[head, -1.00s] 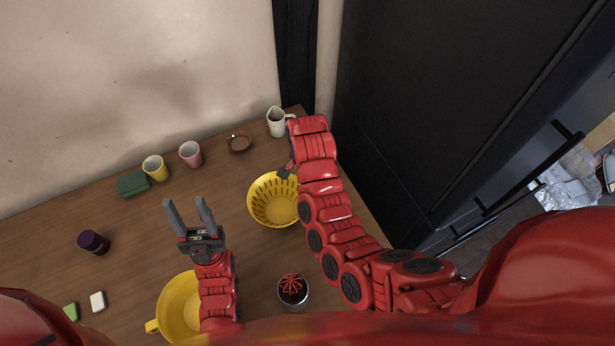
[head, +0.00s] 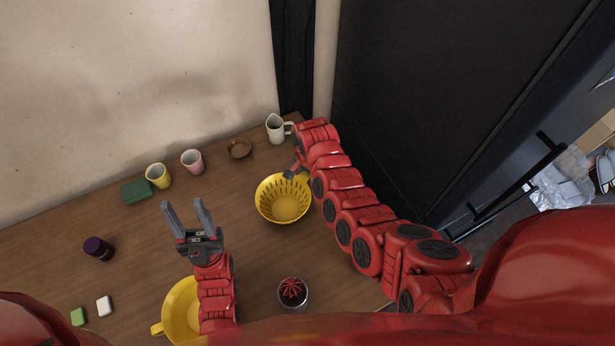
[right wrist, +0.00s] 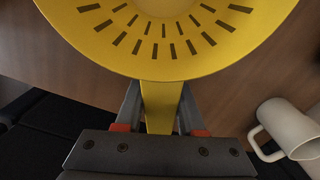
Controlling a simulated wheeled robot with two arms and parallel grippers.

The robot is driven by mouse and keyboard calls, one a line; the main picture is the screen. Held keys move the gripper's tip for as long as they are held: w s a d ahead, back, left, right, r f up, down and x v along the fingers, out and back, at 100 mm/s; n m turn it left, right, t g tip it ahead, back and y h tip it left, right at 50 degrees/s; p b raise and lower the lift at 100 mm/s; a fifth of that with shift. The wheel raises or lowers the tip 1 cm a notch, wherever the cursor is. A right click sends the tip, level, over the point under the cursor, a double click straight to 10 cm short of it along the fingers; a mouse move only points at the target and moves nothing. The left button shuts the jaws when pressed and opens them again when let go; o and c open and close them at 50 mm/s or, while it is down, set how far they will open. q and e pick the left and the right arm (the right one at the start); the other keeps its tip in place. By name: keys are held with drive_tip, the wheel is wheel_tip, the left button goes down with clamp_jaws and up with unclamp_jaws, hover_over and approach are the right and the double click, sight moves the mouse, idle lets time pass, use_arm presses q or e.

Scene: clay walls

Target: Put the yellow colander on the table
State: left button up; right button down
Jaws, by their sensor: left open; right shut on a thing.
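The yellow colander (head: 284,205) is a slotted bowl over the right part of the wooden table (head: 235,200). In the right wrist view the colander (right wrist: 165,40) fills the top, its handle between the fingers. My right gripper (head: 294,172) is shut on that handle; it also shows in the right wrist view (right wrist: 160,118). I cannot tell whether the colander's base touches the table. My left gripper (head: 188,215) is open and empty, pointing toward the wall, above the table. My left arm partly hides a second yellow bowl (head: 177,310) with a handle.
A white jug (head: 275,128), brown dish (head: 239,149), pink cup (head: 192,161), yellow cup (head: 158,175) and green block (head: 136,191) line the back. A silver container with red top (head: 293,291) stands in front. A dark jar (head: 97,248) is left. The table's middle is clear.

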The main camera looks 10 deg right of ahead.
drive_tip(key=shift+f, duration=0.15)
drive_tip(key=c, duration=0.5)
unclamp_jaws()
